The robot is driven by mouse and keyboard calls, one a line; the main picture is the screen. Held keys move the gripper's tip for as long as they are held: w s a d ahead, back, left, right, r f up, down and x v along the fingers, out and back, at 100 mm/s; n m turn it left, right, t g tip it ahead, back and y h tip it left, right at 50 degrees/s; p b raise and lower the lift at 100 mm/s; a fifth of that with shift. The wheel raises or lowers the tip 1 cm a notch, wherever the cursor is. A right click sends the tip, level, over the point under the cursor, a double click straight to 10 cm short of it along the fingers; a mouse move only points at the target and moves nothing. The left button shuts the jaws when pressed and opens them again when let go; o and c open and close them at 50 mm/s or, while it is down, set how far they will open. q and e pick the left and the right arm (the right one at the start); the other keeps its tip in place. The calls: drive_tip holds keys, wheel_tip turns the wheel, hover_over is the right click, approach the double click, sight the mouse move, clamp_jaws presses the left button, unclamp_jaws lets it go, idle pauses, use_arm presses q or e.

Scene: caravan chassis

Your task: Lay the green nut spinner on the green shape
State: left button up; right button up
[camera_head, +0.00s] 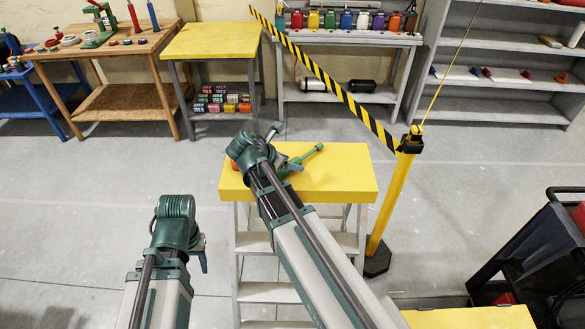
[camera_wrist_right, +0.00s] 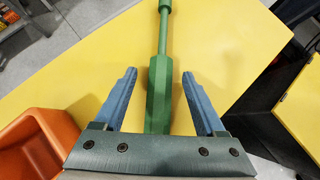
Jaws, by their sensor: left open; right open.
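The green nut spinner (camera_head: 306,158) lies on the yellow top (camera_head: 345,183) of the step stand, its shaft pointing to the upper right. My right gripper (camera_head: 284,150) is over its handle end. In the right wrist view the spinner's thick handle (camera_wrist_right: 158,85) lies between the two open blue fingers of my right gripper (camera_wrist_right: 160,74); I see no grip on it. How high the fingers are above the top is hard to tell. My left gripper (camera_head: 203,257) hangs at the lower left, away from the stand, open and empty. I cannot make out a green shape in either view.
An orange bin (camera_wrist_right: 38,145) sits beside the spinner, mostly hidden by my arm in the head view. A yellow post (camera_head: 388,205) with a striped barrier arm (camera_head: 335,85) stands right of the stand. A black cart (camera_head: 535,250) is at the lower right. Benches line the back.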

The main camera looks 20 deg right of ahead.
drive_tip(key=shift+r, duration=0.1)
clamp_jaws()
idle(0.3)
